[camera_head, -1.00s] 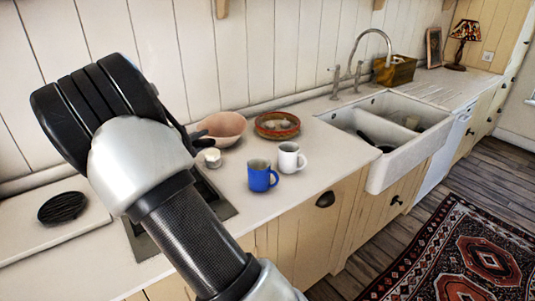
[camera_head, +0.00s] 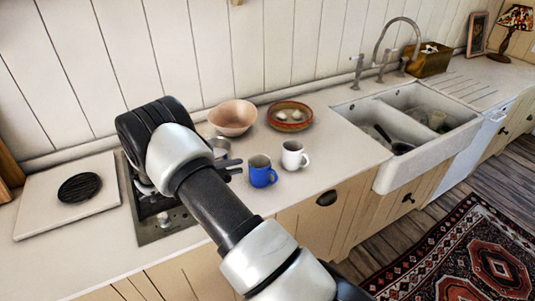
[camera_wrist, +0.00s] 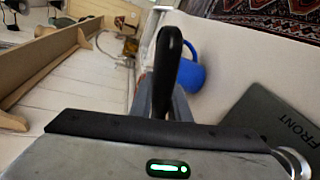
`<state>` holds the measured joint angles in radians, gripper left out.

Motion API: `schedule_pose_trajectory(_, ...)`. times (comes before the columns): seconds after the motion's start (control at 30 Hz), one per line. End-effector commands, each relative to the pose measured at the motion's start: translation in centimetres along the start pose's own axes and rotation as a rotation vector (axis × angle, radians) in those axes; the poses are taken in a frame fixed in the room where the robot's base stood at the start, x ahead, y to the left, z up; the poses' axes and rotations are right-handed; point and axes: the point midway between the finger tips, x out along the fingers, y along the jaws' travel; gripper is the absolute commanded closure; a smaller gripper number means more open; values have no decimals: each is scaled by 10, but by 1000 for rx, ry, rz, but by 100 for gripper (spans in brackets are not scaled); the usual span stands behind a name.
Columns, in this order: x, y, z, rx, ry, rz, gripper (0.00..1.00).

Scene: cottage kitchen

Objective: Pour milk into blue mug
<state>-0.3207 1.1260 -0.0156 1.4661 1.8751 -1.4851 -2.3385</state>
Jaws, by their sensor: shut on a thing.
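The blue mug (camera_head: 262,171) stands upright on the white counter, left of a white mug (camera_head: 293,155). It also shows in the wrist view (camera_wrist: 190,67), just past a black handle (camera_wrist: 169,52). My gripper (camera_head: 231,167) is left of the blue mug, close to it and partly hidden by my arm. It is shut on the black handle. A small metal pan (camera_head: 220,147) shows just behind the gripper in the head view, seemingly the held vessel. Its contents are not clear from here, so I cannot make out the milk.
A pink bowl (camera_head: 233,117) and a brown dish (camera_head: 289,115) with pale round things stand behind the mugs. The hob (camera_head: 151,229) lies under my arm. A pale board (camera_head: 41,206) is on the left. The double sink (camera_head: 369,118) and tall tap are on the right.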

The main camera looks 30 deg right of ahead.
Motion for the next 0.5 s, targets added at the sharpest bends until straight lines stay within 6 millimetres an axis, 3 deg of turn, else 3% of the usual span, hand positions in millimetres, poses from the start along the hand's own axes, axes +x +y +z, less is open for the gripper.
schedule_pose_trajectory(0.5, -5, -7, 8, 14, -37, -8, 100)
